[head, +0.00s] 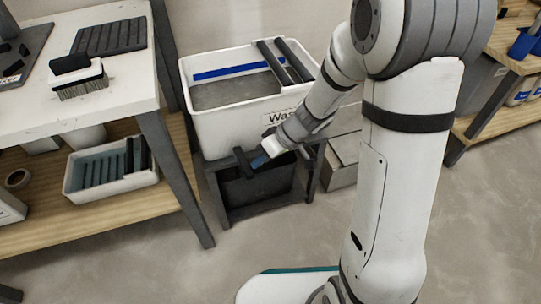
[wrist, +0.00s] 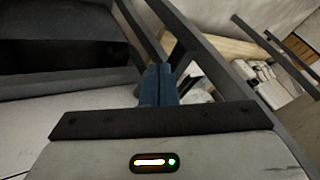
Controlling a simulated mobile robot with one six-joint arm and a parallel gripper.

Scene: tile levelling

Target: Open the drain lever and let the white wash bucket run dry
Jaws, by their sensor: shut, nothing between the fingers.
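The white wash bucket (head: 215,127) stands on a dark stand (head: 228,212). A label beginning "Wa" is on its front, partly covered by my arm. Grey shows inside the bucket; I cannot tell its depth. My gripper (head: 258,161) is low in front of the bucket, its blue fingers together and empty. The wrist view also shows the shut fingers of my gripper (wrist: 158,84), with a dark stand bar behind them. I cannot make out the drain lever in either view; my gripper and arm cover part of the bucket's lower front.
A dark container (head: 257,183) sits in the stand beneath the bucket. Two dark bars (head: 291,60) lie across the bucket's right side. A white-topped bench (head: 120,95) with a brush (head: 78,78) stands at left. Another shelf (head: 505,45) is at right. Open floor lies in front.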

